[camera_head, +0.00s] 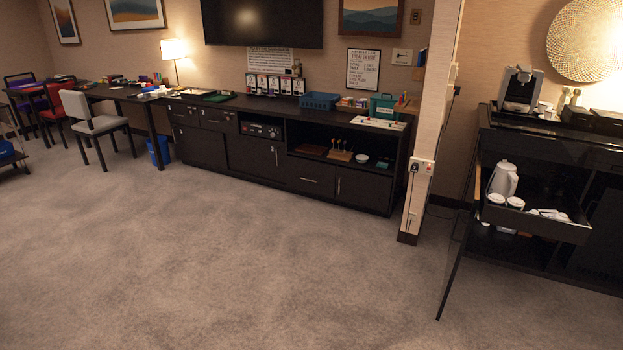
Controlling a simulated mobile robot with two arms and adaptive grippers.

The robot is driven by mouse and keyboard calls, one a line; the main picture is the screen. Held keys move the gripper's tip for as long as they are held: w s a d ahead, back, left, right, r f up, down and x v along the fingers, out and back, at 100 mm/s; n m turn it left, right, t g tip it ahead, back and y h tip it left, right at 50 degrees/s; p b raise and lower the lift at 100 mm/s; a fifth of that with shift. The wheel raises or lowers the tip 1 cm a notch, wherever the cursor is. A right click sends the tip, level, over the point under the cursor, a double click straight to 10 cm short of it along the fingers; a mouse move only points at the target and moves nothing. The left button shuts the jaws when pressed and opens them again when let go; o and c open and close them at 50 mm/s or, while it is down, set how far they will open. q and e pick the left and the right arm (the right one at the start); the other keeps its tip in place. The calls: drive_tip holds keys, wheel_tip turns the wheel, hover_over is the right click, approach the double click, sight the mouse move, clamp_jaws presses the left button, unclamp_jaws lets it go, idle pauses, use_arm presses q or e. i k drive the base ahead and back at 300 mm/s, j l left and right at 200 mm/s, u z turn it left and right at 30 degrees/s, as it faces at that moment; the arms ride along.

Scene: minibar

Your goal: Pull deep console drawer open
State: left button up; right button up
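The long dark console (340,122) stands against the far wall under the TV. Its lower front has a wide drawer front (312,172) with a short horizontal handle (311,181), below an open shelf. This drawer front looks flush with the console, so it appears closed. I cannot tell for certain that it is the deep drawer. Other closed fronts (205,147) are to its left, and a front with a vertical handle (362,189) is to its right. Neither of my grippers is in view.
A wide carpet (220,250) lies clear before the console. A wall post (431,120) stands at its right end. At right, the minibar cabinet has a pulled-out drawer (535,224) and an open door (460,255). A white chair (100,124) and blue bin (158,151) are at left.

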sight(317, 177)
drive_tip(key=i+u, duration=0.3)
drive_tip(key=i, duration=1.2)
